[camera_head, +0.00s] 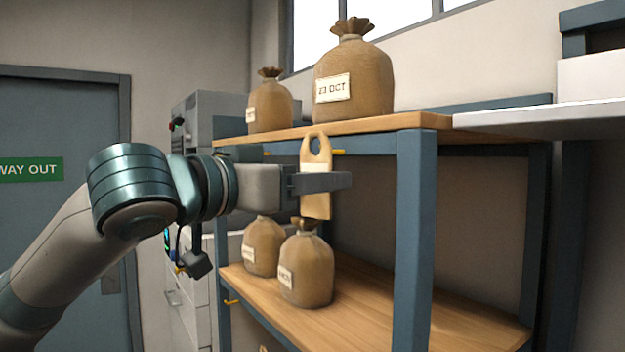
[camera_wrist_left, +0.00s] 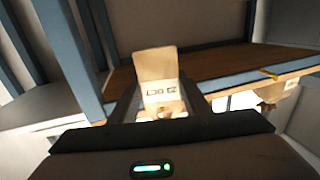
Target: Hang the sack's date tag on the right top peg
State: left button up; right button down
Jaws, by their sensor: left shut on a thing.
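The date tag (camera_head: 317,206) is a tan, door-hanger-shaped tag with a hole near its top and a pale label panel. My left gripper (camera_head: 320,182) is shut on its middle and holds it upright in front of the rack's upper shelf edge. A yellow right top peg (camera_head: 339,152) shows just right of the tag's upper part. A large sack (camera_head: 354,75) labelled 23 OCT stands on the shelf above.
The blue-framed rack has a wooden top shelf (camera_head: 425,121) and lower shelf (camera_head: 372,312). A smaller sack (camera_head: 270,106) stands up top; two sacks (camera_head: 306,268) stand below. A rack post (camera_head: 414,230) is right of my gripper. Another yellow peg (camera_head: 232,301) is low left.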

pick_arm(q)
jog(key=shift+w+d, duration=0.3)
jog(key=shift+d, duration=0.1)
jog(key=shift+w+d+f, duration=0.25)
jog(key=shift+w+d, duration=0.05)
jog(key=shift+d, duration=0.15)
jog(key=shift+w+d+f, duration=0.1)
jog(key=shift+d+f, duration=0.05)
jog(key=shift+w+d+f+b, duration=0.1)
jog(key=shift+f+b, duration=0.15)
jog(key=shift+b, duration=0.05)
dwell(0.6)
